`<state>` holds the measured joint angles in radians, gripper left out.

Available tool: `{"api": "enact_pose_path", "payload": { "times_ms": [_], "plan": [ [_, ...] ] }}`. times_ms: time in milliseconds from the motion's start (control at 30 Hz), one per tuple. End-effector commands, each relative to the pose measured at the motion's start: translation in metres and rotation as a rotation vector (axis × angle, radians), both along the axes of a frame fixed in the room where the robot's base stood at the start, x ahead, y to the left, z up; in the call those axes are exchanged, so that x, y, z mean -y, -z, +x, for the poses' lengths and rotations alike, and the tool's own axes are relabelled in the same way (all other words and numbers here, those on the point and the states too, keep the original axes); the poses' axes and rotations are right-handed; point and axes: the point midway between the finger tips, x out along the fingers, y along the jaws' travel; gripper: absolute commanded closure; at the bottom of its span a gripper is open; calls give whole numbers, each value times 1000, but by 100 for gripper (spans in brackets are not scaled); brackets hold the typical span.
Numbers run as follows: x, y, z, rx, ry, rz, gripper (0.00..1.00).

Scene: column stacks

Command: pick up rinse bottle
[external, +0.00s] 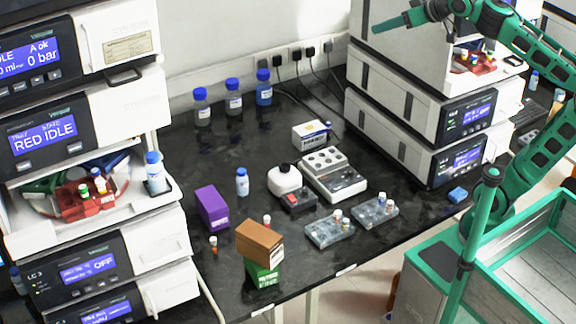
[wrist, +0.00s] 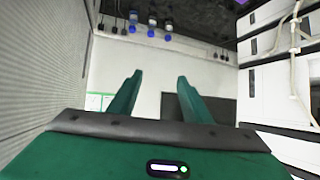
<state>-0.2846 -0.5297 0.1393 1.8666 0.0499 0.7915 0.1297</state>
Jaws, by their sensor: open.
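Several bottles are in view, and no readable label tells which is the rinse bottle. A small clear bottle with a blue cap (external: 242,183) stands upright mid-bench in the external view. A similar blue-capped bottle (external: 154,175) stands on the left instrument's tray. Blue-capped bottles stand along the wall, including a clear one (external: 202,108) and a blue one (external: 264,90); they also show at the top of the wrist view (wrist: 150,25).
Instrument stacks stand left (external: 95,130) and right (external: 395,110). The black bench (external: 190,165) holds a purple box (external: 212,208), a brown box on a green one (external: 260,242), grey vial racks (external: 328,230) and a white device (external: 330,175). Cables hang at the wall.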

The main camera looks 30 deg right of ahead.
Motion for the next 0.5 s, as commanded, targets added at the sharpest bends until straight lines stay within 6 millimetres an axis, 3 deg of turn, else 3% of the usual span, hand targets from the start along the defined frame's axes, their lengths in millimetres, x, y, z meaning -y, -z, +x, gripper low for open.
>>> {"api": "enact_pose_path", "payload": {
  "times_ms": [33, 100, 333, 433, 500],
  "plan": [
    [-23, 2, 22, 23, -44, 1, 55],
    [-53, 1, 48, 68, -102, 9, 55],
    [-155, 14, 117, 199, -282, 64, 55],
    [-191, 45, 142, 224, -349, 72, 55],
    [-210, 78, 158, 229, -390, 66, 55]
  ]
}}
